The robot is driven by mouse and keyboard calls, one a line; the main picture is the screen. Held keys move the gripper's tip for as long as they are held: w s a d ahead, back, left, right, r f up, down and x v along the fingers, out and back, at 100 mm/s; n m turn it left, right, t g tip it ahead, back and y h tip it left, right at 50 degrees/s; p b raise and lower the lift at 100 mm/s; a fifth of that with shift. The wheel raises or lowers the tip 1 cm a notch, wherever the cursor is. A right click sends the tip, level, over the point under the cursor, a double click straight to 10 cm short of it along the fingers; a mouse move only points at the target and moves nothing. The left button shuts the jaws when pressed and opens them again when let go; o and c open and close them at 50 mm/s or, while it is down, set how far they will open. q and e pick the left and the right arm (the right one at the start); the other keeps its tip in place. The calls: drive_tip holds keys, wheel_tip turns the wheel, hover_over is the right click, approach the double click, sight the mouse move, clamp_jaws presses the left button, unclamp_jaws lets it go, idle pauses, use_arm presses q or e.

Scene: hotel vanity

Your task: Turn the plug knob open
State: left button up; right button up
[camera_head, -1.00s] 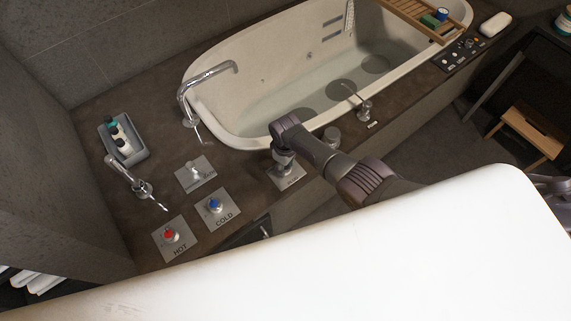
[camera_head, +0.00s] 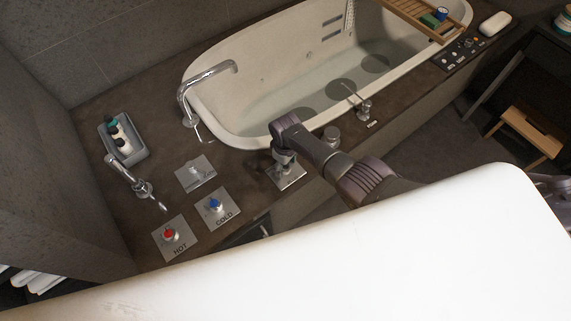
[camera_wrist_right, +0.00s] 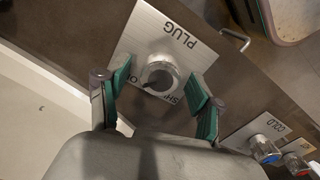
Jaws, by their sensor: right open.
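The plug knob (camera_wrist_right: 158,77) is a round silver knob on a square metal plate marked PLUG (camera_wrist_right: 165,35), seen in the right wrist view. In the head view the plate (camera_head: 293,178) lies on the dark tub deck, and my gripper hides most of the knob. My right gripper (camera_wrist_right: 156,100) is open, with green-padded fingers to either side of the knob. The fingertips look apart from it; contact cannot be told. In the head view the right gripper (camera_head: 284,163) hangs over the plate. My left gripper is not in view.
The HOT knob (camera_head: 170,236) and COLD knob (camera_head: 215,205) sit on plates nearby. A tall faucet (camera_head: 188,95) and the bathtub rim (camera_head: 235,138) are behind. A grey tray with bottles (camera_head: 137,155) stands at the left.

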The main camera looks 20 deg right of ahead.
drive_tip(key=shift+r, duration=0.1)
wheel_tip(320, 180, up, 12)
idle(0.5)
idle(0.5)
